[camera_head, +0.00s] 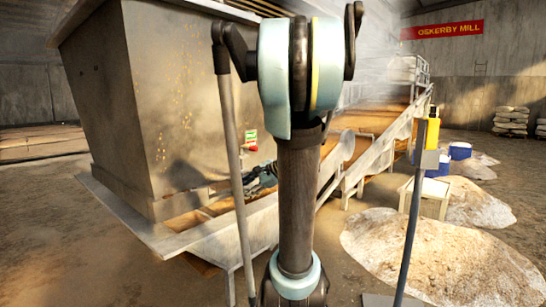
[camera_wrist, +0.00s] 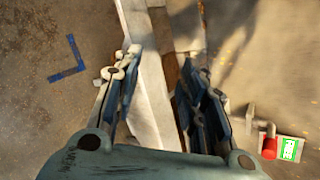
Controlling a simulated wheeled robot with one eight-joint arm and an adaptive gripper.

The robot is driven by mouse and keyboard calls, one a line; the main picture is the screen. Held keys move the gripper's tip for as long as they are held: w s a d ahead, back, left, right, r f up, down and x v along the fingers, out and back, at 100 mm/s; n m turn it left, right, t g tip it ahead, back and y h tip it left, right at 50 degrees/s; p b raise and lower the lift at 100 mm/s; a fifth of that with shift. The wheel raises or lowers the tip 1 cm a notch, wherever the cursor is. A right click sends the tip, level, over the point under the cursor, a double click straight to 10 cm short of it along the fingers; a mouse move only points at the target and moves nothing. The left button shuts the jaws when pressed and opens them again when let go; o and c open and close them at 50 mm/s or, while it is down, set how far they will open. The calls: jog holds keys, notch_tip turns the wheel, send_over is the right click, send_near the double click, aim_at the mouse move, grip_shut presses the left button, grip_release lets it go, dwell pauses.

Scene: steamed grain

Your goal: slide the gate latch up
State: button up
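A small red handle (camera_wrist: 269,148) on a grey bracket (camera_wrist: 262,123) sits at the lower right of the wrist view, beside a green-and-white label (camera_wrist: 290,148). It looks like the gate latch. In the head view, a small red-and-green patch (camera_head: 250,138) shows on the hopper's side, partly near my arm. My gripper (camera_wrist: 160,62) has its two dark fingers spread apart, with nothing held between them. The handle lies outside the fingers, to the right of the right finger. In the head view my gripper (camera_head: 262,176) is partly hidden behind my arm, low beside the hopper.
The large rusty hopper (camera_head: 170,85) stands at left over a pale metal trough (camera_head: 225,235). A sloping conveyor (camera_head: 375,150) runs back right. Grain heaps (camera_head: 440,255), blue tubs (camera_head: 460,151) and a yellow-topped post (camera_head: 432,130) stand at right. Bare floor lies at left.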

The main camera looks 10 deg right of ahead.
jog(key=w+d+r+m+t+y, duration=0.25)
jog(key=w+d+r+m, duration=0.3)
jog(key=w, duration=0.35)
jog(key=m+t, duration=0.5)
jog(key=m, duration=0.1)
send_near(247, 148)
jog(key=x, duration=1)
jog(key=shift+w+d+f, duration=0.1)
jog(key=shift+w+f, duration=0.05)
jog(key=shift+w, duration=0.45)
grip_shut()
jog(key=shift+r, duration=2.2)
jog(key=shift+o, duration=0.7)
grip_release()
